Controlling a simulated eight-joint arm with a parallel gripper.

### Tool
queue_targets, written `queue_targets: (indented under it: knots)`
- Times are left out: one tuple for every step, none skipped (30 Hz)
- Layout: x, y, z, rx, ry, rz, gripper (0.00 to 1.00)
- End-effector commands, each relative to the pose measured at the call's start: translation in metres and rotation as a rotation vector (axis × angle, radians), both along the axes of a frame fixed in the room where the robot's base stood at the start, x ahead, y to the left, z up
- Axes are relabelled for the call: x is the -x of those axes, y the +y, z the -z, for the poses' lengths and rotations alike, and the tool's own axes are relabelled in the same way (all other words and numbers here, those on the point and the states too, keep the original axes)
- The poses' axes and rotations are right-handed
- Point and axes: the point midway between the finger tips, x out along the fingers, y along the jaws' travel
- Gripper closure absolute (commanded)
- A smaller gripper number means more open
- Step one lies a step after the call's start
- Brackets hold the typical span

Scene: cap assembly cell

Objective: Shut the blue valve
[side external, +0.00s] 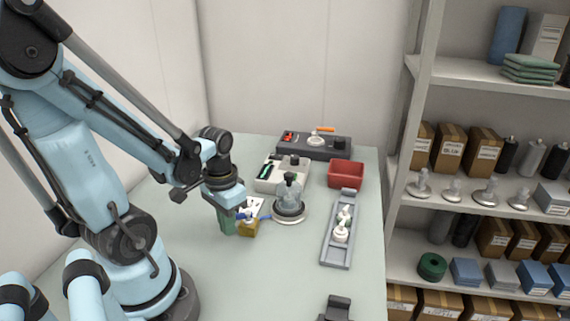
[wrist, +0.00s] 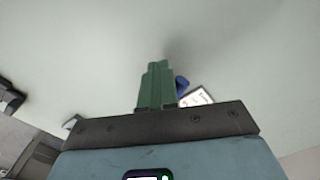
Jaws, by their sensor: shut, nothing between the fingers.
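The blue valve handle (side external: 262,218) is a short blue lever at the left of a clear vessel with a dark top (side external: 290,194), which stands on a round base (side external: 290,219). My gripper (side external: 228,226) has green fingers, shut and empty, pointing down beside the blue handle's left end. I cannot tell whether they touch it. In the wrist view the shut fingers (wrist: 157,75) have a piece of blue (wrist: 181,87) just to their right, partly hidden. The valve's exact position is too small to tell.
Behind are a light tray (side external: 268,186), a dark panel with an orange handle (side external: 318,149) and a red bin (side external: 346,174). A grey rack with white parts (side external: 337,256) is at the right. The front table is mostly clear.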

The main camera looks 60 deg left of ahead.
Motion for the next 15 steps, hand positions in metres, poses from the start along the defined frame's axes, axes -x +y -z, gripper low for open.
queue_targets:
  knots:
    - [0.0,0.0,0.0,-0.001,0.0,0.0,1.0]
    - [0.0,0.0,0.0,-0.001,0.0,0.0,1.0]
    - [0.0,0.0,0.0,-0.001,0.0,0.0,1.0]
    - [0.0,0.0,0.0,-0.001,0.0,0.0,1.0]
    - [0.0,0.001,0.0,-0.001,0.0,-0.001,1.0]
    - [0.0,0.001,0.0,-0.001,0.0,-0.001,1.0]
    - [0.0,0.002,0.0,-0.001,0.0,-0.001,1.0]
    - [0.0,0.003,0.0,-0.001,0.0,-0.002,1.0]
    - [0.0,0.004,0.0,-0.001,0.0,-0.002,1.0]
    - [0.0,0.005,0.0,-0.001,0.0,-0.003,1.0]
    - [0.0,0.007,0.0,-0.001,0.0,-0.003,1.0]
    - [0.0,0.008,0.0,-0.001,0.0,-0.003,1.0]
    - [0.0,0.009,0.0,-0.001,0.0,-0.002,1.0]
    - [0.0,0.01,0.0,-0.001,0.0,-0.002,1.0]
    - [0.0,0.01,0.0,-0.001,0.0,-0.001,1.0]
